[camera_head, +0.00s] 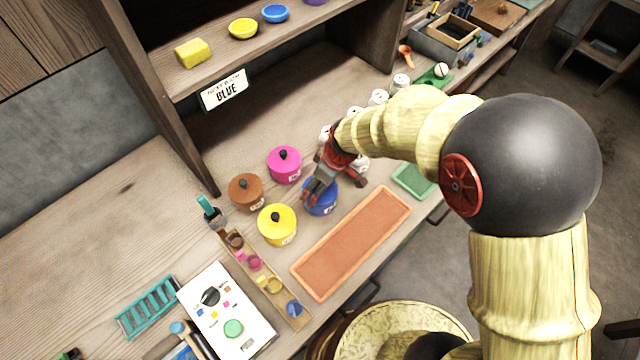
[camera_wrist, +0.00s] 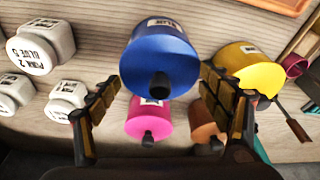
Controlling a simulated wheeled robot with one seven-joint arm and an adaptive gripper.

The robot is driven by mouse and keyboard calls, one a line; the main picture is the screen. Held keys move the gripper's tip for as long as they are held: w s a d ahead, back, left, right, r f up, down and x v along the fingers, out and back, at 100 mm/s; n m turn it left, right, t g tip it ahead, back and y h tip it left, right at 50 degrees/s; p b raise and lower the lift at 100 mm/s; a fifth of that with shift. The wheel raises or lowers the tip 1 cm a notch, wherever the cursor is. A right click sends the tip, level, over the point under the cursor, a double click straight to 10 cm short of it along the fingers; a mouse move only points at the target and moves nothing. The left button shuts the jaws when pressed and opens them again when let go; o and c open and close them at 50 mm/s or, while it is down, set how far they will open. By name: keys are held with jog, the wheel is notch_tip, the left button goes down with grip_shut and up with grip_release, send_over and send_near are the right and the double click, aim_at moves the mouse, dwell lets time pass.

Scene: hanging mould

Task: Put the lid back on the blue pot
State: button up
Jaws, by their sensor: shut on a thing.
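The blue pot (camera_head: 326,205) stands on the workbench, partly covered by my gripper (camera_head: 317,188) in the head view. In the wrist view the blue pot's lid (camera_wrist: 150,60), with its black knob (camera_wrist: 159,86), is between my two fingers. My gripper (camera_wrist: 160,80) is shut on the lid, with a finger at each side. The lid is over the pot, and a white label shows on the pot's wall. I cannot tell whether the lid is fully seated or slightly raised.
Pink (camera_head: 284,166), brown (camera_head: 245,192) and yellow (camera_head: 277,226) lidded pots stand close by. White jars (camera_head: 377,98) stand behind my gripper. An orange tray (camera_head: 350,242) lies in front, and a green tray (camera_head: 414,180) lies to the right.

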jog(key=o, duration=1.2)
jog(key=shift+o, duration=0.2)
jog(key=shift+r, duration=0.1)
jog(key=shift+r+p, duration=1.9)
jog(key=shift+r, duration=1.55)
jog(key=shift+c, duration=1.3)
jog(key=c, duration=2.2)
grip_shut()
